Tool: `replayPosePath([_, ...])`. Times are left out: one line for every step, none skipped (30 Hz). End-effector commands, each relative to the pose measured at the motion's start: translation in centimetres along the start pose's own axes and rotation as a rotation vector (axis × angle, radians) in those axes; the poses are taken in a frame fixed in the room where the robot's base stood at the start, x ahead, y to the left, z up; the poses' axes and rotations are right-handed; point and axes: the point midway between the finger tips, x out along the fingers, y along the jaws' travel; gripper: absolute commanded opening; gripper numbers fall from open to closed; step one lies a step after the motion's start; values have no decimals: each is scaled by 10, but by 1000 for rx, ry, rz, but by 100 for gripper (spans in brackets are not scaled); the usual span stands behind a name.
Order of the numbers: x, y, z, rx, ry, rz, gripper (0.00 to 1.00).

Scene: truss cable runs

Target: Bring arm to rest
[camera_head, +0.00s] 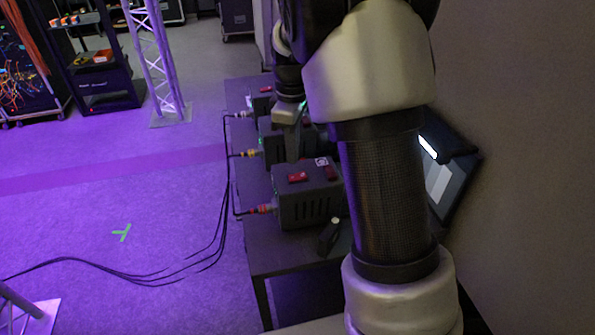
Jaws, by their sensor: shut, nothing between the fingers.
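My arm rises from the bottom right of the head view and bends over a dark table (258,255). My gripper (292,155) hangs at the far end of the arm, pointing down in front of the dark boxes on the table. Its fingers look closed with nothing between them. Much of the hand and wrist is hidden behind my own arm. The near box (312,208) has red parts on top. A middle box (270,150) stands behind it, partly covered by my gripper. I cannot tell whether the gripper touches it.
Black cables (228,185) plug into the boxes' left sides and run down to the floor. A tilted screen (440,180) is at right by the wall. A truss tower (160,60) stands far left; purple floor between is open.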

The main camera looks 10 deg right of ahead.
Motion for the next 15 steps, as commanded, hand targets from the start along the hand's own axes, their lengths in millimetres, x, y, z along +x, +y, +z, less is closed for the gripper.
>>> replayPosePath([-8, 0, 0, 0, 0, 1, 0])
replayPosePath([-10, 0, 0, 0, 0, 1, 0])
replayPosePath([-13, 0, 0, -1, 0, 1, 0])
replayPosePath([-15, 0, 0, -1, 0, 0, 0])
replayPosePath([-16, 0, 0, -1, 0, 0, 0])
replayPosePath([-17, 0, 0, -2, 0, 0, 0])
replayPosePath([-17, 0, 0, -2, 0, 0, 0])
replayPosePath([-17, 0, 0, -2, 0, 0, 0])
replayPosePath([-16, 0, 0, -2, 0, 0, 0])
replayPosePath([-16, 0, 0, -2, 0, 0, 0])
replayPosePath([-16, 0, 0, -2, 0, 0, 0])
replayPosePath([-16, 0, 0, -1, 0, 0, 0])
replayPosePath([-16, 0, 0, -1, 0, 0, 0])
replayPosePath([-16, 0, 0, -1, 0, 0, 0])
replayPosePath([-16, 0, 0, -1, 0, 0, 0])
